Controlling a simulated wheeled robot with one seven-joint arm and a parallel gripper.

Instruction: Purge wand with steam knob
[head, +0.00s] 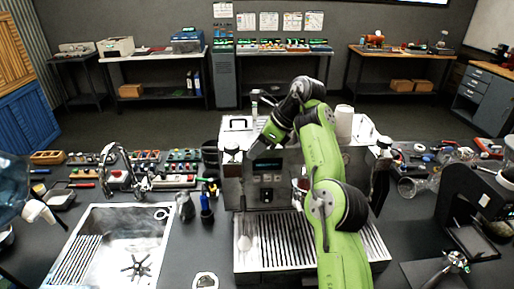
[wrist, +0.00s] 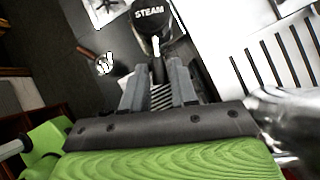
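A black steam knob (wrist: 150,22) with the white word STEAM shows at the top of the wrist view. My gripper (wrist: 160,72) points toward it. Its two grey fingers are apart, with a visible gap between them, and the knob lies just beyond the tips. I cannot tell if they touch it. In the head view my gripper (head: 256,148) reaches down at the left front of the brewer (head: 264,190), close to a dark knob (head: 232,152) at its left corner. Another dark knob (head: 383,144) is at the right corner. I cannot make out the wand clearly; my arm hides part of the brewer.
A slotted drip tray (head: 275,243) lies at the brewer's front. A black grinder (head: 470,210) and glassware (head: 420,183) stand to the right.

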